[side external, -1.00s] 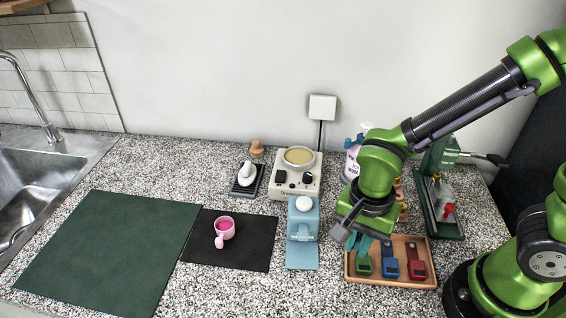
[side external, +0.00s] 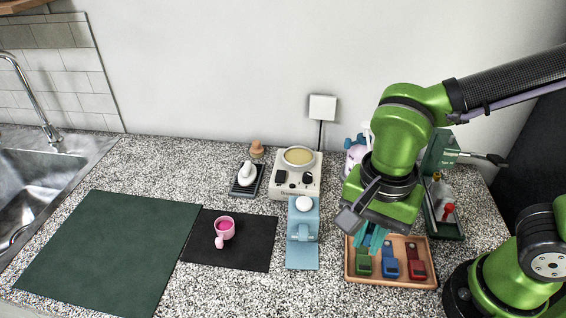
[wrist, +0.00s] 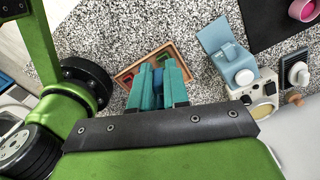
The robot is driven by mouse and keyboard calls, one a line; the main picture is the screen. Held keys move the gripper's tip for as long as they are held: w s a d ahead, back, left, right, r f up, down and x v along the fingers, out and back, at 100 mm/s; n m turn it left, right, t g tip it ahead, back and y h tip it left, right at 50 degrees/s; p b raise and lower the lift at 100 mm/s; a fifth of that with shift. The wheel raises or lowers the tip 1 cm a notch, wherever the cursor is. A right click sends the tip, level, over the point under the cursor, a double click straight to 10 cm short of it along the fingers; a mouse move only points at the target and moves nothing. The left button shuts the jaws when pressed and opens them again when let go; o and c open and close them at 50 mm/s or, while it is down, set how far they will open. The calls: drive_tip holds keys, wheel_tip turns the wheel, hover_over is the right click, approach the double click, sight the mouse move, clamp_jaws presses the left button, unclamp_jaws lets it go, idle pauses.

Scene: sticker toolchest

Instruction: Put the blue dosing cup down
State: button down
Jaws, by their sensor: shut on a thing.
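My gripper (side external: 370,246) is over the back left part of a wooden tray (side external: 350,276), with its teal fingers pointing down. In the wrist view the fingers (wrist: 158,68) are close together, and a bit of blue, the blue dosing cup (wrist: 158,87), shows between them. The fingers hide most of the cup. The tray also shows in the wrist view (wrist: 124,78). In the side view a green piece (side external: 363,266), a blue piece (side external: 389,268) and a red piece (side external: 416,268) show in a row in the tray. I cannot tell whether the held cup touches the tray.
A light blue dispenser (side external: 303,228) stands left of the tray. A white appliance (side external: 297,182) is behind it. A pink cup (side external: 225,228) rests on a black mat (side external: 250,252). A green press (side external: 441,158) stands behind the tray at right. A green mat (side external: 105,250) is bare.

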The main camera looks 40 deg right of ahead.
drive_tip(key=w+a+r+n, duration=0.2)
drive_tip(key=w+a, duration=0.4)
drive_tip(key=w, duration=0.3)
drive_tip(key=n, duration=0.3)
approach(247, 257)
wheel_tip(247, 257, down, 6)
drive_tip(key=shift+r, duration=0.1)
idle(0.4)
drive_tip(key=c, duration=1.1)
unclamp_jaws()
drive_tip(key=shift+f, duration=0.2)
